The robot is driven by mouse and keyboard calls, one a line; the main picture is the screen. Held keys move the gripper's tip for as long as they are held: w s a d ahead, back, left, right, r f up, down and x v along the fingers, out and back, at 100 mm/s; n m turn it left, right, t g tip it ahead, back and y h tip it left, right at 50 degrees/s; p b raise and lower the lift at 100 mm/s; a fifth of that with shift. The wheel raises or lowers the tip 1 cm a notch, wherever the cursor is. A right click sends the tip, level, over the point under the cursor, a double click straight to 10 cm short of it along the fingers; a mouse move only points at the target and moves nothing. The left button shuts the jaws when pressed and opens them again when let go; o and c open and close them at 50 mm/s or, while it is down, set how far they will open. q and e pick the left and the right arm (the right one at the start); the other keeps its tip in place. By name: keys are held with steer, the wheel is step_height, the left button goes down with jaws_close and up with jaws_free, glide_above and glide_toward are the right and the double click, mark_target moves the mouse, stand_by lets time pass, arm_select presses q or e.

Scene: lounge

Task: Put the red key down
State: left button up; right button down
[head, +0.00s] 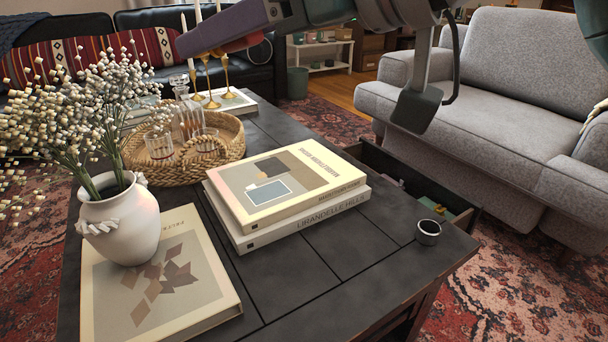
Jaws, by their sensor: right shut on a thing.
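My right gripper (205,38) reaches in from the top of the head view, over the far part of the dark coffee table (290,275). My left gripper is not in view.
Two stacked books (290,190), a woven tray (180,172) with glassware, a white flower vase (122,220) and another book (165,280) crowd the table. A small metal cup (428,232) stands near the right corner. A drawer (405,175) is open.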

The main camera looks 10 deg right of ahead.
steer(key=w+d+f+m+t+h+b, duration=0.15)
steer(key=d+f+m+t+b, duration=0.3)
steer(key=f, duration=0.65)
steer(key=m+t+h+b, duration=0.1)
steer(key=t+h+b, duration=0.2)
steer(key=b, duration=1.4)
glide_above(336, 299)
step_height(336, 299, down, 22)
steer(key=shift+f, duration=0.25)
steer(key=shift+f+b, duration=2.6)
steer(key=shift+f, duration=0.2)
steer(key=c, duration=0.6)
jaws_free()
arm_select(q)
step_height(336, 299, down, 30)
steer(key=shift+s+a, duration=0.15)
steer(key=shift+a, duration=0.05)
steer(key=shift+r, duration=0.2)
arm_select(e)
steer(key=shift+r, duration=0.1)
